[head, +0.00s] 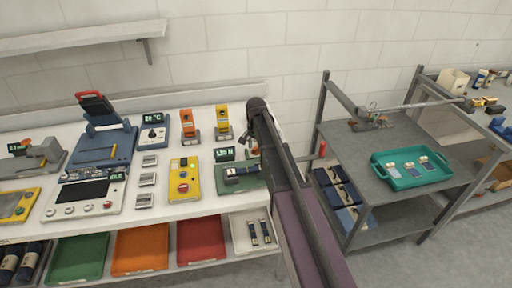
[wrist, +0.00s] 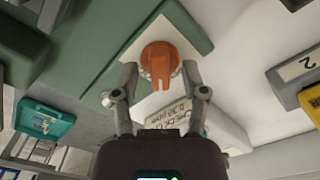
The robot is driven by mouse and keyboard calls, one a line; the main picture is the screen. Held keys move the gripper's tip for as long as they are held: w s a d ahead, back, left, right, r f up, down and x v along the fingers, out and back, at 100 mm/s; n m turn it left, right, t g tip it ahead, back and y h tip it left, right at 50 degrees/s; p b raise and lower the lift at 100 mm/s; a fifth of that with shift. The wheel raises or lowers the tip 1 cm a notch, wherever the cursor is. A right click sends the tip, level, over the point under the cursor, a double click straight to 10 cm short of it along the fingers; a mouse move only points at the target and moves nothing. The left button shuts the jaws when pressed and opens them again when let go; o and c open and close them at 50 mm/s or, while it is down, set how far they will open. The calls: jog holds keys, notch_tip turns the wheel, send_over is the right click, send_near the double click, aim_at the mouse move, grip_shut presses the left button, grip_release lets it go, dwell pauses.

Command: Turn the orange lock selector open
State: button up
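The orange lock selector (wrist: 160,60) is a round knob with a raised grip bar, mounted on a pale plate (wrist: 135,50) edged in green. It is in the upper middle of the wrist view, its bar pointing down the picture. My gripper (wrist: 160,70) has its two fingers on either side of the knob. The fingers are apart, with a small gap on the left; contact on the right cannot be told. In the head view my arm hides the selector and the gripper. A green station with a display (head: 240,172) stands beside my arm there.
A yellow control box (head: 184,178) and orange and yellow upright units stand left of my arm on the white bench. A grey cart with a teal tray (head: 382,170) is to the right. A printed label block (wrist: 170,115) lies close below the knob in the wrist view.

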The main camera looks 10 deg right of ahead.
grip_shut()
jog(key=shift+n, duration=0.3)
jog(key=n, duration=0.8)
jog(key=shift+s, duration=0.1)
dwell(0.4)
jog(key=shift+o, duration=1)
grip_release()
